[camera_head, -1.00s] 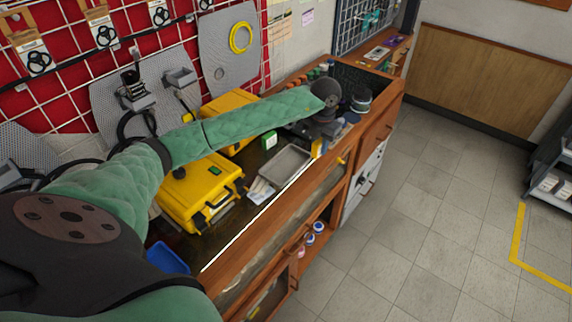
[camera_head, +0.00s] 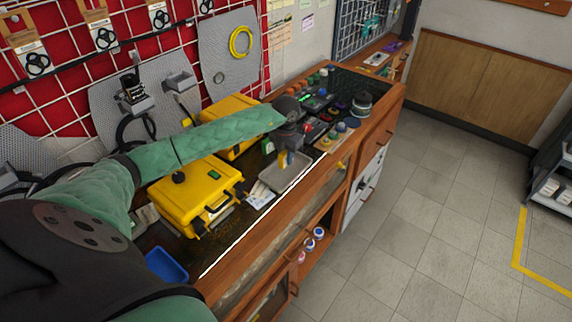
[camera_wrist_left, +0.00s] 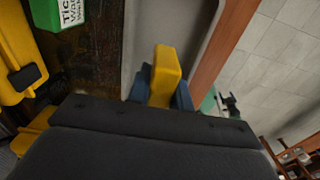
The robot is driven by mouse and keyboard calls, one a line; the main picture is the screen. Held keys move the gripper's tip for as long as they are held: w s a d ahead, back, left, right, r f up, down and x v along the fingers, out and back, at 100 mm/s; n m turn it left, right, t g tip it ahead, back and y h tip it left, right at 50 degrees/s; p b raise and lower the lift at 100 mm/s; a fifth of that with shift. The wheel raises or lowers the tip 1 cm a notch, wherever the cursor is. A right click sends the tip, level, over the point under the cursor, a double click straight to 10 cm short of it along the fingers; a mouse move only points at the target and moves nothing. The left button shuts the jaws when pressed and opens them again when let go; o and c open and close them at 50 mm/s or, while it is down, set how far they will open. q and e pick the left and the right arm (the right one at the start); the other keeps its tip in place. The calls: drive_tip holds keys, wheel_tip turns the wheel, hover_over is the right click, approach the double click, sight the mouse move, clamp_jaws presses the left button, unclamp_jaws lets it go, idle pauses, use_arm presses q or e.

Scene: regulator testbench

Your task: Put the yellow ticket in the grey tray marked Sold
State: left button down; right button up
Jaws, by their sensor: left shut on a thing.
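The yellow ticket (camera_wrist_left: 166,77) is held between the blue fingertips of my left gripper (camera_wrist_left: 160,88) in the left wrist view. In the head view the ticket (camera_head: 283,160) shows as a small yellow piece under my left gripper (camera_head: 287,157). The grey tray (camera_head: 268,181) lies on the bench below, and the gripper hangs over its back part. The tray's grey floor and rim (camera_wrist_left: 196,32) also show beyond the ticket in the left wrist view. I cannot read a mark on the tray. My right gripper is not in view.
Yellow cases (camera_head: 182,192) stand left of the tray. A green box (camera_wrist_left: 52,12) with a printed label stands beside the tray. White papers (camera_head: 260,197) lie at the tray's front left. A blue tray (camera_head: 167,265) sits nearer. Knobs and devices (camera_head: 320,115) fill the bench's far end.

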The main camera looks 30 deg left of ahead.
use_arm(q)
wheel_tip(320, 180, down, 4)
drive_tip(key=shift+r+b, duration=0.15)
drive_tip(key=shift+b, duration=0.2)
drive_tip(key=c, duration=1.3)
unclamp_jaws()
drive_tip(key=shift+o, duration=0.2)
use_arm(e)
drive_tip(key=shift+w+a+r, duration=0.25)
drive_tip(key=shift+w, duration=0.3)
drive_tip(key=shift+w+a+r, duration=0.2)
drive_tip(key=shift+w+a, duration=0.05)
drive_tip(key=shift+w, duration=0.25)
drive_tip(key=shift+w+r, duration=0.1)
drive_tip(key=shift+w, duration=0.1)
